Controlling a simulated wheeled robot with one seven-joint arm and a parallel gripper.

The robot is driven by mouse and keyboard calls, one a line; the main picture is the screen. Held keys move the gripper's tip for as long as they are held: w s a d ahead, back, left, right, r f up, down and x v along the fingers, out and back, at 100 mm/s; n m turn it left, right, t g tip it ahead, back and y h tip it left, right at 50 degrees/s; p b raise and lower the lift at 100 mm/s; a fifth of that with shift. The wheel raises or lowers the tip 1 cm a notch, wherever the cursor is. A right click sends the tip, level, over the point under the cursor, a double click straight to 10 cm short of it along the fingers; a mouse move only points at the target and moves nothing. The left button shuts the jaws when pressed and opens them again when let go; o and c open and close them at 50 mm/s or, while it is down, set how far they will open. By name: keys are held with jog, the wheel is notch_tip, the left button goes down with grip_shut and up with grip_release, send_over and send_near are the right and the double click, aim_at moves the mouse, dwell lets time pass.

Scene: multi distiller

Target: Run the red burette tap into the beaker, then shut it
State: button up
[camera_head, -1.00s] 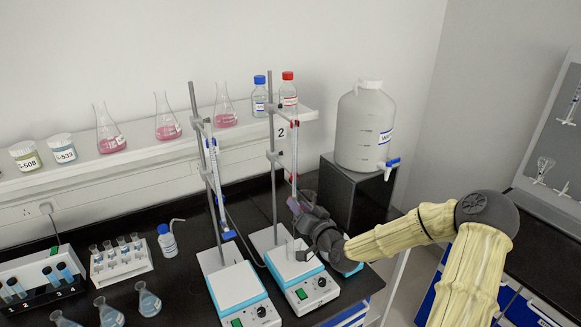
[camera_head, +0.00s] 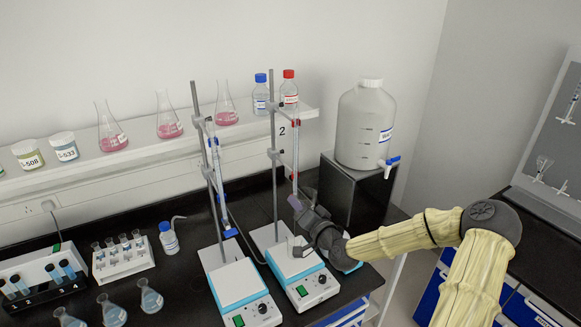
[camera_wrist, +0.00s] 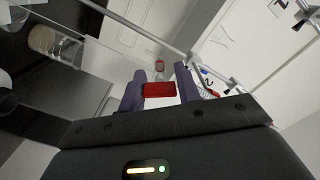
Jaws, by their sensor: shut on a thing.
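The burette with red markings (camera_head: 295,150) hangs upright on the right-hand stand, above a white-topped stirrer (camera_head: 291,268). My gripper (camera_head: 297,203) is at the burette's lower end and hides its tap in the head view. In the wrist view, my two purple fingers (camera_wrist: 160,92) are shut on the red tap (camera_wrist: 159,89), one on each side. A small clear beaker (camera_head: 296,248) stands on the stirrer below, partly behind my gripper. I cannot tell its liquid level or whether liquid is flowing.
A second stand holds a burette with a blue tap (camera_head: 229,232) to the left, over another stirrer (camera_head: 238,283). A large white carboy (camera_head: 362,130) stands on a black block (camera_head: 350,195) close to my arm's right. Flasks and bottles line the shelf (camera_head: 150,148) behind.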

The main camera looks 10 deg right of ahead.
jog(key=m, duration=0.3)
jog(key=shift+r+m, duration=0.2)
jog(key=shift+m, duration=0.2)
jog(key=m, duration=0.3)
jog(key=shift+p, duration=0.3)
jog(key=shift+o, duration=0.7)
jog(key=shift+r, duration=0.1)
dwell(5.9)
